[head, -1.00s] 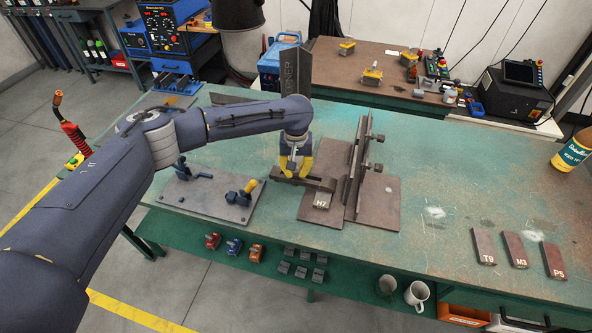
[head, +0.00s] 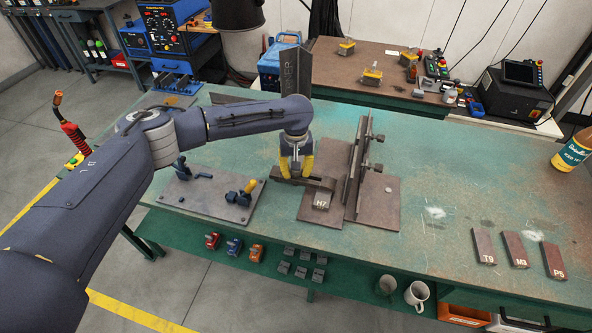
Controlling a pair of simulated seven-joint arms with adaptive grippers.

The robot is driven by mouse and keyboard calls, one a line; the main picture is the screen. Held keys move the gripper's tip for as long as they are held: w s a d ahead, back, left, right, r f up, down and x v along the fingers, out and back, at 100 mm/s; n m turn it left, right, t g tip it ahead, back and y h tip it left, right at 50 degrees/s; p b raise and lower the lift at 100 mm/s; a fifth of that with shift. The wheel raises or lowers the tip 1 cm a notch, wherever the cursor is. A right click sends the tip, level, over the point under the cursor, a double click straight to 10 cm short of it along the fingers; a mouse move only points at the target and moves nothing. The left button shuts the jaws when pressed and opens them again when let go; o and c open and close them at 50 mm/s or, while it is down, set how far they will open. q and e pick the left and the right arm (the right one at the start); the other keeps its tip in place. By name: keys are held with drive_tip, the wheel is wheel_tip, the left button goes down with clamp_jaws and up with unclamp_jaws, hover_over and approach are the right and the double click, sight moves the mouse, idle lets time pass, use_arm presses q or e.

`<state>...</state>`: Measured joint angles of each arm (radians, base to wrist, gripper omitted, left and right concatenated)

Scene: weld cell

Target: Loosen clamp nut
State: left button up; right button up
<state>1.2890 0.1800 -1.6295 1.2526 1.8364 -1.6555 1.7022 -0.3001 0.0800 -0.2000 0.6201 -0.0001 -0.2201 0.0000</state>
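My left gripper (head: 296,172) points down over the dark clamp bar (head: 320,184) in the head view. Its two yellow fingertips stand a little apart, at the left part of the bar. The clamp nut is hidden by the gripper, so I cannot tell whether the fingers touch it. The bar's right end lies over a block marked H7 (head: 322,201) on the brown steel base plate (head: 376,212). My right gripper is not in view.
An upright dark plate (head: 356,165) with bolts stands just right of the clamp. A grey fixture plate (head: 196,200) with a yellow-handled toggle clamp (head: 248,187) lies to the left. Blocks T9 (head: 484,247), M3 (head: 514,250) and P5 (head: 553,261) lie right. The table between is clear.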

use_arm(q)
drive_tip(key=o, duration=0.4)
drive_tip(key=shift+c, duration=0.2)
wheel_tip(320, 180, up, 12)
idle(0.5)
